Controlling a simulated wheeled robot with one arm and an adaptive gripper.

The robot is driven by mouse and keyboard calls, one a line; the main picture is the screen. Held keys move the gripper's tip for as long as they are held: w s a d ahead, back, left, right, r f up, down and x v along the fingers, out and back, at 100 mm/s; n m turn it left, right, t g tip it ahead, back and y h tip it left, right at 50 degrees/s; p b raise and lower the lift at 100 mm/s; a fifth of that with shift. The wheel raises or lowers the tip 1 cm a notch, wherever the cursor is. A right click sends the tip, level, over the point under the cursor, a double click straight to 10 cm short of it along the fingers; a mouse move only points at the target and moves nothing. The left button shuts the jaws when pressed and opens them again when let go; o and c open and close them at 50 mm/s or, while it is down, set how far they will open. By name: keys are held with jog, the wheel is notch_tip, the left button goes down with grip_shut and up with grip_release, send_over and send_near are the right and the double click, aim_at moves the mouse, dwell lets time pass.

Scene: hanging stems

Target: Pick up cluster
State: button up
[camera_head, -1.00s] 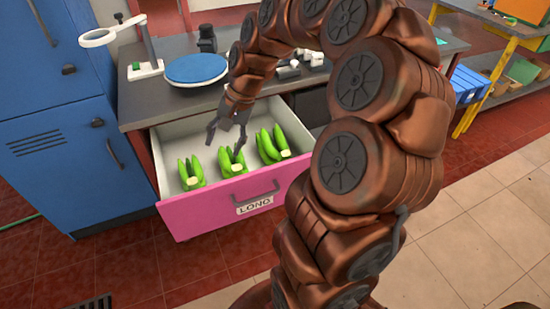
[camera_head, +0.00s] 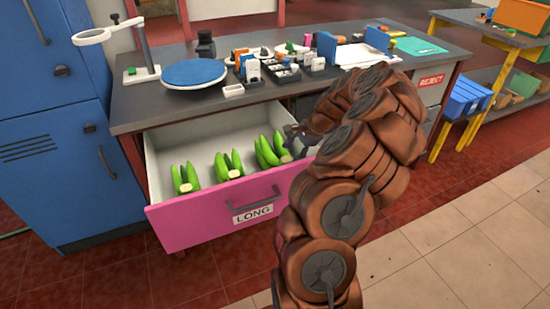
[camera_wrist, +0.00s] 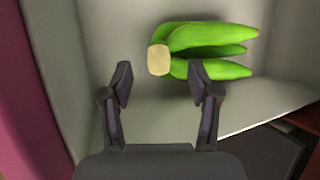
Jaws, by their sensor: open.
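Three green banana-like clusters lie in an open pink-fronted drawer (camera_head: 180,218) labelled LONG: a left cluster (camera_head: 186,179), a middle cluster (camera_head: 229,166) and a right cluster (camera_head: 272,152). My gripper (camera_head: 297,138) is beside the right cluster, at the drawer's right end, partly hidden by my arm. In the wrist view my gripper (camera_wrist: 160,82) is open and empty. One cluster (camera_wrist: 205,40) lies ahead of the fingers on the drawer floor, its pale cut stem end just beyond the fingertips. Its fruits point to the right. I cannot tell the height between them.
The grey worktop (camera_head: 150,112) above the drawer holds a blue round plate (camera_head: 194,73), a magnifier stand (camera_head: 140,50) and several small parts. A blue cabinet (camera_head: 75,170) stands at the left. The tiled floor in front is clear.

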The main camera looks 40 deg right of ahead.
aim_at(288, 159)
jog(key=shift+s+d+x, duration=0.1)
jog(key=shift+d+x, duration=0.05)
jog(key=shift+x, duration=1.2)
jog(key=shift+s+d+x, duration=0.1)
jog(key=shift+x, duration=1.25)
jog(key=shift+f, duration=0.15)
jog(key=shift+c, duration=0.2)
grip_shut()
